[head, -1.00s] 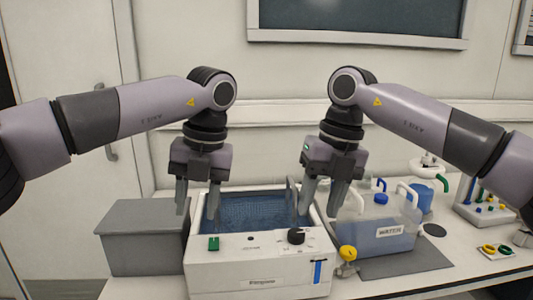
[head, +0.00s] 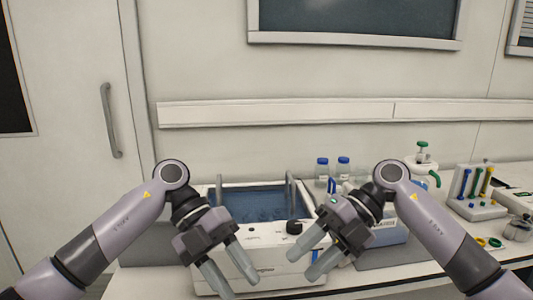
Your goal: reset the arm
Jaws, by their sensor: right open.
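My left gripper (head: 238,286) hangs in front of the white water bath, its two grey fingers apart and pointing down and to the right. My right gripper (head: 304,267) is in front of the bath's right side, its fingers apart and pointing down and to the left. Both are open with nothing between the fingers. The white water bath (head: 210,284) has a blue-looking basin, a black knob (head: 294,227) and upright grey handles. The arms and grippers hide part of its front.
A water container (head: 388,237) stands right of the bath, partly behind my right arm. Blue-capped bottles (head: 322,172) stand behind it. A rack with coloured pieces (head: 478,195) and small coloured rings (head: 488,242) are at the right.

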